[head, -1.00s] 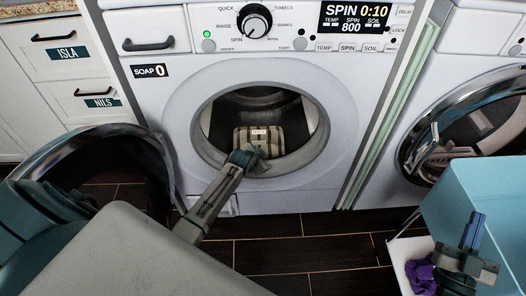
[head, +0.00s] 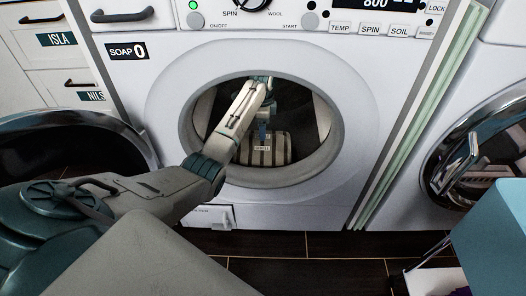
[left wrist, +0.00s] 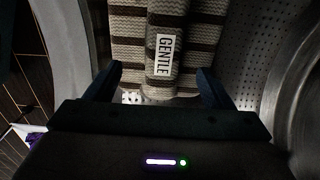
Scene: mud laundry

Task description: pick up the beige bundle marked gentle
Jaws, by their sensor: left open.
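The beige bundle (head: 280,149) with dark stripes lies low inside the open drum of the washing machine. In the left wrist view the bundle (left wrist: 125,50) fills the upper middle, and its white label reads GENTLE. My left gripper (head: 262,132) reaches through the round opening, just above and beside the bundle. In the left wrist view my left gripper (left wrist: 160,80) is open, its two dark fingers apart near the bundle's near edge, with nothing held between them. My right gripper is not in view.
The washer's round rim (head: 325,165) surrounds my left arm. Its open door (head: 75,145) stands at the left. Perforated drum wall (left wrist: 240,60) lies right of the bundle. A second washer door (head: 480,150) and a light blue container (head: 495,235) are at the right.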

